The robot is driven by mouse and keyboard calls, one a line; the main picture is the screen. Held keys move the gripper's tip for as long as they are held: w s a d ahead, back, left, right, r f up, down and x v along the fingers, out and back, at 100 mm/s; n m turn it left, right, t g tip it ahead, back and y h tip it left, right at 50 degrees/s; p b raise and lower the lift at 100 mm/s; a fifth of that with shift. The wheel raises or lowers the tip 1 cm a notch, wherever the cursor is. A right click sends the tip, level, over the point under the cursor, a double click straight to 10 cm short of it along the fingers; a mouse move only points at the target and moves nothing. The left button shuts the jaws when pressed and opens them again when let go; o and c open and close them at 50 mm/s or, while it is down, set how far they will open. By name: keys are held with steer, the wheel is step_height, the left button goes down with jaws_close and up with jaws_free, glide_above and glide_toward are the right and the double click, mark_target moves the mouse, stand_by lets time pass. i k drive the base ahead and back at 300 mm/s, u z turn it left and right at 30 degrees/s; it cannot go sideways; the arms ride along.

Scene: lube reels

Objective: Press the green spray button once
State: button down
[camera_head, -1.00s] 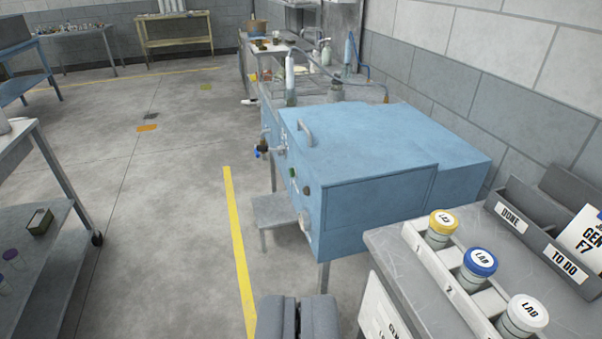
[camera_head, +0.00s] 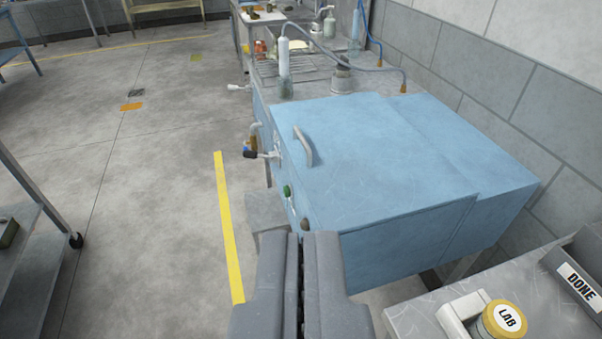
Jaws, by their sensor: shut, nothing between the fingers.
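The green spray button (camera_head: 287,191) is a small green knob on the left-hand front face of the blue cabinet (camera_head: 400,160). A dark round knob (camera_head: 305,224) sits below it on the same face. My gripper (camera_head: 300,238) is at the bottom middle of the picture with its two grey fingers together and nothing between them. Its tips appear just below the green button in the picture. I cannot tell the distance, but no contact shows. The lower part of the cabinet's front face is hidden behind my gripper.
A grey handle (camera_head: 303,146) stands on the cabinet lid. A bench with a yellow-lidded jar (camera_head: 505,319) is at the lower right. The floor left of the yellow line (camera_head: 229,225) is mostly clear.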

mark_target(287, 191)
steer(key=u, duration=0.3)
steer(key=i, duration=0.15)
steer(key=z, duration=1.9)
steer(key=k, duration=1.45)
steer(key=u, duration=1.15)
steer(key=i, duration=1.05)
